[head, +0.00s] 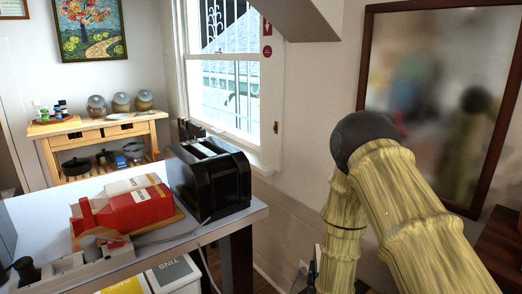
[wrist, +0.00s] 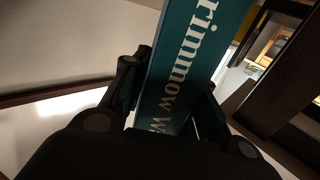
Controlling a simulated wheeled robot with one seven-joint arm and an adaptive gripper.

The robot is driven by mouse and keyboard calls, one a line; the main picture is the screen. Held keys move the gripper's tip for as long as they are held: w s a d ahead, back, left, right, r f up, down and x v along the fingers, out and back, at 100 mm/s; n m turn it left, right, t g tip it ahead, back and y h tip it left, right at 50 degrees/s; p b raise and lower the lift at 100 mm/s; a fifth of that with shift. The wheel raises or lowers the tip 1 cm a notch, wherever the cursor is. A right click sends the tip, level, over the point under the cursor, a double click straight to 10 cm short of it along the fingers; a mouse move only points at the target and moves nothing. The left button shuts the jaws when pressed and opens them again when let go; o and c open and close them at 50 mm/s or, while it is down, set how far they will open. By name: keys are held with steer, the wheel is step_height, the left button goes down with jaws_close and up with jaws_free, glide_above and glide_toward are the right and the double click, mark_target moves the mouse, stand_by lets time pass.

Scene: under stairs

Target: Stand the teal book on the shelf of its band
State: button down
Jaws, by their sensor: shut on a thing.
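The teal book (wrist: 188,50) shows in the wrist view, with white lettering running along its length. My gripper (wrist: 170,95) is shut on it, with one dark finger on each side. The book is tilted in this view, and its upper end runs out of the frame. In the head view my arm crosses the right side; the book cannot be made out there. Dark brown boards (wrist: 272,82) stand right of the book in the wrist view; I cannot tell whether they are the shelf. No band label is readable.
In the head view, a dark brown furniture top (head: 503,245) is at the right edge, below a framed mirror (head: 430,110). A white table (head: 230,222) at left carries a black toaster (head: 210,182) and a red bottle (head: 135,210). A window (head: 228,70) is behind.

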steer(key=r+y+p, duration=0.1)
steer(key=p, duration=0.3)
steer(key=r+n+y+p, duration=0.1)
steer(key=r+p, duration=0.1)
steer(key=p, duration=0.1)
steer(key=shift+w+p, duration=0.2)
steer(key=shift+p, duration=0.2)
steer(key=shift+n+y, duration=0.3)
steer(key=shift+s, duration=0.1)
steer(key=s+r, duration=0.3)
steer(key=s, duration=0.3)
